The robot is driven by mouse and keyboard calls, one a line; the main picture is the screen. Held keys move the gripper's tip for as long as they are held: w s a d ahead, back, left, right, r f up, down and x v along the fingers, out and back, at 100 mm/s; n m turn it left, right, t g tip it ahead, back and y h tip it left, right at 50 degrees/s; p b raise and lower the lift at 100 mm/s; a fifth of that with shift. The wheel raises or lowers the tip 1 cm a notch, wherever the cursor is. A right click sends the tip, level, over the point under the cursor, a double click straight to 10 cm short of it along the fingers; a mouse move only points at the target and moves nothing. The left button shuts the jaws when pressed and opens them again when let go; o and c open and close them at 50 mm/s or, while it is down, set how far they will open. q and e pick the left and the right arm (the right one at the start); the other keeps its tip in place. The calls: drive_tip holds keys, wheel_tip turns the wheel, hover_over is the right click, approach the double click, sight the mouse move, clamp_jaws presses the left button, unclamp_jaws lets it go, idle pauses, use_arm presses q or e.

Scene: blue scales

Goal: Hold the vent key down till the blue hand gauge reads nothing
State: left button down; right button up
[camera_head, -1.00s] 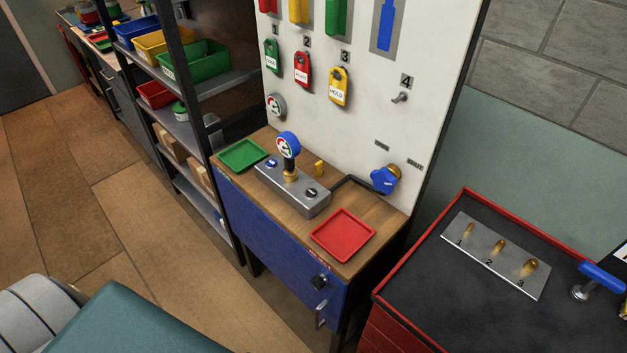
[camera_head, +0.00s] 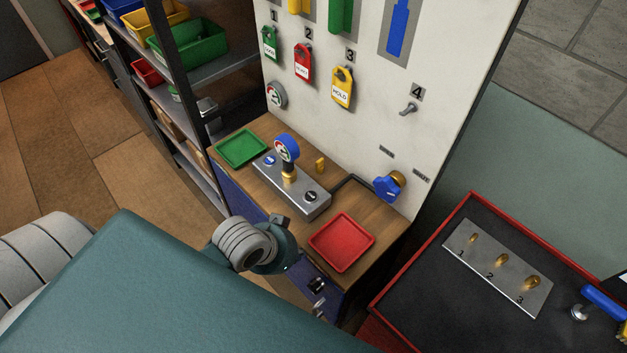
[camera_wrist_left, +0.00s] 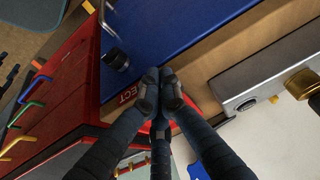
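The blue hand gauge (camera_head: 286,148) stands upright on its brass stem on a grey metal block (camera_head: 297,193). Its face shows red and green marks; the needle is too small to read. The block has one round key (camera_head: 270,161) left of the gauge and one dark key (camera_head: 310,196) right of it; I cannot read which is the vent key. My left gripper (camera_wrist_left: 161,88) has its dark fingertips drawn together with nothing between them, over the bench's front edge, apart from the block. In the head view my left wrist mostly hides its fingers. My right gripper is not in view.
A green tray (camera_head: 241,149) lies left of the block and a red tray (camera_head: 342,242) right of it. A small yellow peg (camera_head: 320,165) stands behind the block. A blue valve knob (camera_head: 388,188) sits on the panel. A red-edged cabinet (camera_head: 425,285) stands at right.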

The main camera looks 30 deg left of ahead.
use_arm(q)
drive_tip(key=w+r+m, duration=0.1)
drive_tip(key=w+r, duration=0.1)
drive_tip(key=w+a+r+m+t+h, duration=0.1)
drive_tip(key=w+r, duration=0.1)
drive_tip(key=w, duration=0.1)
drive_tip(key=w+r+m, duration=0.1)
drive_tip(key=w+r, duration=0.1)
drive_tip(key=shift+w+a+r+t, duration=0.3)
drive_tip(key=shift+w+a+r, duration=0.05)
drive_tip(key=shift+a+r, duration=0.05)
drive_tip(key=w+a+r+m+t+h, duration=0.1)
drive_tip(key=w+a+r+m+h, duration=0.1)
drive_tip(key=w+r, duration=0.4)
wheel_tip(320, 180, up, 4)
drive_tip(key=shift+w+a+f+m, duration=0.15)
drive_tip(key=shift+w+f+m, duration=0.1)
drive_tip(key=shift+m, duration=0.15)
drive_tip(key=shift+f, duration=0.1)
drive_tip(key=b, duration=0.7)
hover_over(308, 197)
wheel_tip(308, 197, down, 7)
drive_tip(key=shift+w+r, duration=0.15)
drive_tip(key=shift+f, duration=0.9)
